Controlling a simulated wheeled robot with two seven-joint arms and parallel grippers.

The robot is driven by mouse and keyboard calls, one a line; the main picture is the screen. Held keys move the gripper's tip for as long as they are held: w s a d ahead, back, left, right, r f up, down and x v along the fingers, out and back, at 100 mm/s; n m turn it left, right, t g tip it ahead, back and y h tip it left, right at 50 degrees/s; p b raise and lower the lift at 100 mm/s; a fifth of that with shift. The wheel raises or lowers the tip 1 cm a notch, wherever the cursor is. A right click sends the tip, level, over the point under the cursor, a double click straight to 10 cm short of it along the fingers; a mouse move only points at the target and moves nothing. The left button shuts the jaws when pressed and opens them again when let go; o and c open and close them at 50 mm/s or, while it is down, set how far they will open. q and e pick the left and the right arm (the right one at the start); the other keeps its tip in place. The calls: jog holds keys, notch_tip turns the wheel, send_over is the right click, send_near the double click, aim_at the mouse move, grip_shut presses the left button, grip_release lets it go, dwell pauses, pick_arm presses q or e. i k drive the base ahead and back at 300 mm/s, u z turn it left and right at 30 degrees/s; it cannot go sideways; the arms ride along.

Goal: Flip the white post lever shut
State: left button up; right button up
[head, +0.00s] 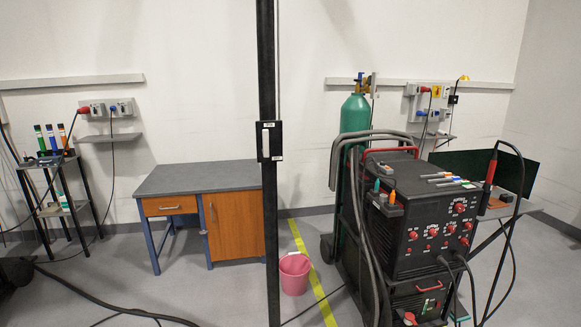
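A black vertical post (266,60) stands in the middle of the head view, from the top edge down to the bottom. A black box (277,141) is fixed to it at about mid-height. A white lever (265,140) lies upright along the front of this box, with small white labels above and below it. From this angle I cannot tell whether the lever is flush or sticks out. Neither of my grippers is in view.
A black welding machine (420,230) on a cart, with a green gas cylinder (354,115), stands at right. A desk (200,178) and pink bucket (294,274) are behind the post. Cables (105,303) lie on the floor at left. The space around the box looks clear.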

aim_at(265, 150)
jog(key=z, duration=0.15)
jog(key=i, duration=0.9)
jog(key=z, duration=0.65)
